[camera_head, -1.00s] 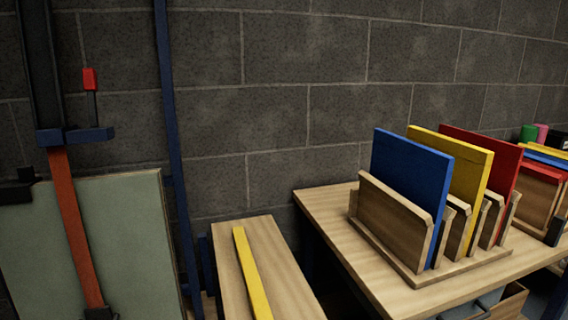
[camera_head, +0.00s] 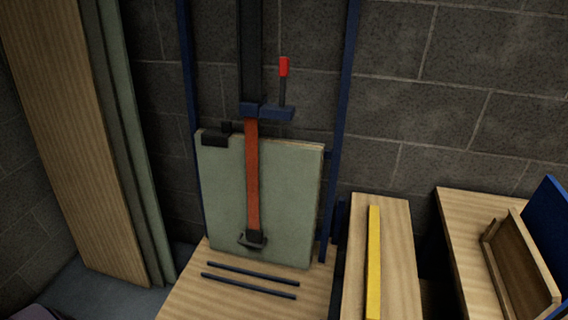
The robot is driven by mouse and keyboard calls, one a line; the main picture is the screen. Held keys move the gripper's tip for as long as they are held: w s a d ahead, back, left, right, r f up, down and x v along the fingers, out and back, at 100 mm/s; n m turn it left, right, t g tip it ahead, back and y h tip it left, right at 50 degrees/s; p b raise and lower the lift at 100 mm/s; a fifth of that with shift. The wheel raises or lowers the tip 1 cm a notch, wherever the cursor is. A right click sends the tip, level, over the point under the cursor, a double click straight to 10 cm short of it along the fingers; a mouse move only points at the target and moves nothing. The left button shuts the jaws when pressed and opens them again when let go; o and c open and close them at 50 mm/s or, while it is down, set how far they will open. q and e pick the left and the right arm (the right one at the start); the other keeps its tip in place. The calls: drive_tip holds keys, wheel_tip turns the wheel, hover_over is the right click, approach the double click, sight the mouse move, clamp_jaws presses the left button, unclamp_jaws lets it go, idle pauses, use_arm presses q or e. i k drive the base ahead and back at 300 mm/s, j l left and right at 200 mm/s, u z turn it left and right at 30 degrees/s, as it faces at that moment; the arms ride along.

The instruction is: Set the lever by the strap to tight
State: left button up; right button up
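The lever (camera_head: 283,80) has a red grip on a dark stem and stands upright on a blue bracket (camera_head: 277,113). The bracket sits beside the orange-red strap (camera_head: 252,180), which runs down the front of a pale green panel (camera_head: 290,190). The strap ends in a dark buckle (camera_head: 253,239) near the panel's bottom. I cannot tell whether the strap is taut. Neither of my grippers is in view.
Blue posts (camera_head: 340,130) stand on both sides of the panel. Two dark rails (camera_head: 250,285) lie on the wooden base. Tall boards (camera_head: 60,130) lean at left. A yellow bar (camera_head: 374,260) lies on a wooden top at right, near a wooden rack (camera_head: 520,270).

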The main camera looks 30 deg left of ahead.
sight(284, 62)
drive_tip(key=u, duration=1.15)
